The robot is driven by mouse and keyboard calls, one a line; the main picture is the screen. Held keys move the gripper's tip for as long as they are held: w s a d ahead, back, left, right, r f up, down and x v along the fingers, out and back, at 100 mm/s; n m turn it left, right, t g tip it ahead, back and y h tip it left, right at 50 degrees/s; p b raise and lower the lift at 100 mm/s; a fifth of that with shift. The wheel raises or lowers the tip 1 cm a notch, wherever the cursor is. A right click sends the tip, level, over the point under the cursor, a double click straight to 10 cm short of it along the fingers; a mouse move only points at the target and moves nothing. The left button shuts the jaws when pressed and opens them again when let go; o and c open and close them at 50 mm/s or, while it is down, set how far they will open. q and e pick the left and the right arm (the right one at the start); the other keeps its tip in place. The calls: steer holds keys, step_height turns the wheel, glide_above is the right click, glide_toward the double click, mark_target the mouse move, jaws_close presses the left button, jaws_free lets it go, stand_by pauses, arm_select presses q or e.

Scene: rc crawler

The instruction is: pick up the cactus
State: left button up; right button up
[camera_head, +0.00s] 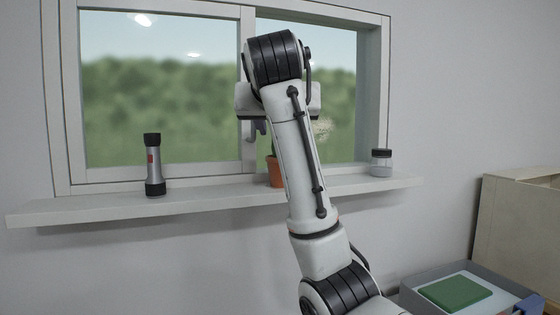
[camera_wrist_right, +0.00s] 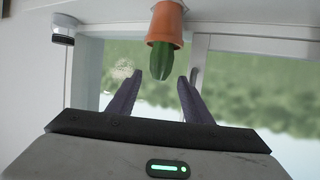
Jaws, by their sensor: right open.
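The cactus is a green ribbed plant (camera_wrist_right: 164,62) in an orange pot (camera_wrist_right: 165,22). In the head view its pot (camera_head: 273,172) stands on the windowsill, partly hidden behind my right arm. The right wrist view shows it upside down. My right gripper (camera_wrist_right: 160,77) is open, with one dark finger on each side of the cactus's top end in that view. The fingers look apart from the plant; the exact depth between them is hard to tell. In the head view most of this gripper is hidden by its own wrist. My left gripper is not in view.
On the white windowsill (camera_head: 100,208), a flashlight (camera_head: 153,166) stands at left and a small dark-lidded jar (camera_head: 381,163) at right. A pale wispy tuft (camera_head: 322,128) shows beside my arm. A grey box with a green item (camera_head: 455,292) sits at lower right.

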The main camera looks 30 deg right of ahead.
steer(key=p+x, duration=0.1)
steer(key=x, duration=0.3)
steer(key=shift+w+d+f+p, duration=0.15)
steer(key=shift+d+f+p, duration=0.05)
steer(key=shift+d+p, duration=0.1)
steer(key=shift+w+d+f, duration=0.1)
steer(key=shift+w+f, duration=0.1)
steer(key=shift+w, duration=0.15)
steer(key=c, duration=0.4)
steer(key=shift+r, duration=0.1)
jaws_close()
